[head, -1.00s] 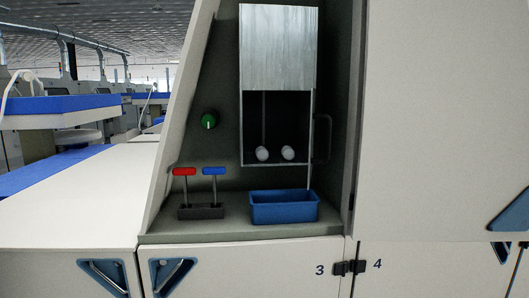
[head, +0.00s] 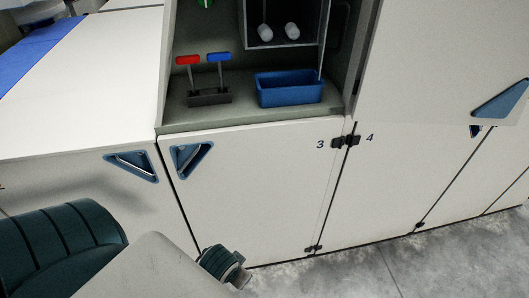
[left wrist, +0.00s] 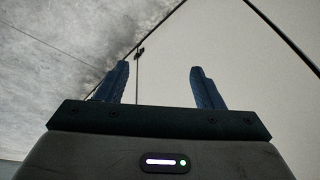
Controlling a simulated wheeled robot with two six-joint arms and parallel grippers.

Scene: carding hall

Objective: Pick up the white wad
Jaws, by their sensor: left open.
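Two white wads, a left one (head: 264,32) and a right one (head: 291,30), lie side by side on the floor of a recessed box (head: 280,44) in the machine front, near the top of the head view. I cannot tell which one the task names. In the left wrist view my left gripper (left wrist: 158,72) is open, with its two blue fingers apart and nothing between them. It faces pale panels and grey floor, away from the wads. In the head view my left arm is low at the left, below the recess. My right gripper is not in view.
A blue bin (head: 289,90) stands on the recess ledge below the wads. A red-handled lever (head: 188,60) and a blue-handled lever (head: 219,57) stand left of it. White cabinet doors (head: 260,185) lie below. Grey floor (head: 400,265) is clear at the lower right.

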